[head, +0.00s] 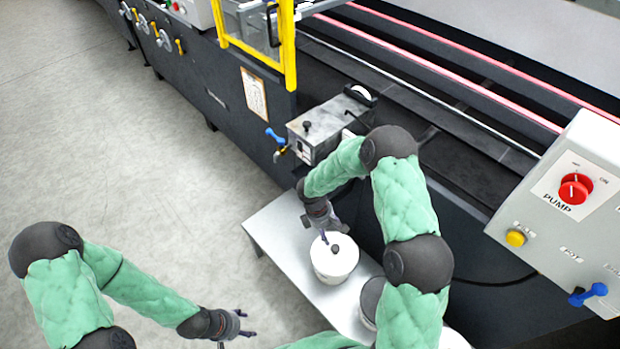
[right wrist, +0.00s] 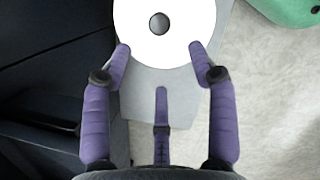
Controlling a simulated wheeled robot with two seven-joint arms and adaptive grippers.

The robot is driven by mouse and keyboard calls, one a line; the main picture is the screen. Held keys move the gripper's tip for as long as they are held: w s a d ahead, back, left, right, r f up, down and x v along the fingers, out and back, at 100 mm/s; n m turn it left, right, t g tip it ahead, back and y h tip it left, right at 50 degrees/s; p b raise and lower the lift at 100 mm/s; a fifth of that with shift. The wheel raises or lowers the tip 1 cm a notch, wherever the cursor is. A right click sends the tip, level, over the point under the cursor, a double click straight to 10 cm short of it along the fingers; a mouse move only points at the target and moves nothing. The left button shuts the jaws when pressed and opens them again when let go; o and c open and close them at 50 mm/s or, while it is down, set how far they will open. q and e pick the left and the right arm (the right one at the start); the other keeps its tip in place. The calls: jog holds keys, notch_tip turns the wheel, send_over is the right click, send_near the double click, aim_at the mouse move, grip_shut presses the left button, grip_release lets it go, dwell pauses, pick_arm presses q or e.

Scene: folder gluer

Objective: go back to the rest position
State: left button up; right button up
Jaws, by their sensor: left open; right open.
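My left gripper (head: 236,326) is open and empty, low over the floor in the head view. My right gripper (head: 327,235) is open above a white pot (head: 334,262) with a round white lid and a dark knob. In the right wrist view the fingers of my right gripper (right wrist: 167,62) are spread apart, and the white lid (right wrist: 185,42) with its grey knob (right wrist: 159,23) shows beyond the fingertips. I cannot tell whether a finger touches the lid.
The pot stands on a light metal shelf (head: 283,243) beside the dark machine. A grey box with a blue lever (head: 308,130) is mounted on the machine. A control panel (head: 565,195) with a red knob stands at right. The grey floor (head: 130,140) at left is clear.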

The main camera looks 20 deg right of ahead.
jog(key=s+a+f+m+t+y+p, duration=0.2)
jog(key=s+a+m+y, duration=0.4)
jog(key=s+a+m, duration=0.8)
jog(key=s+a, duration=0.1)
jog(key=s, duration=0.3)
jog(key=shift+s+a+f+y+p, duration=0.15)
jog(key=shift+s+f+y+p, duration=0.15)
jog(key=shift+s, duration=0.1)
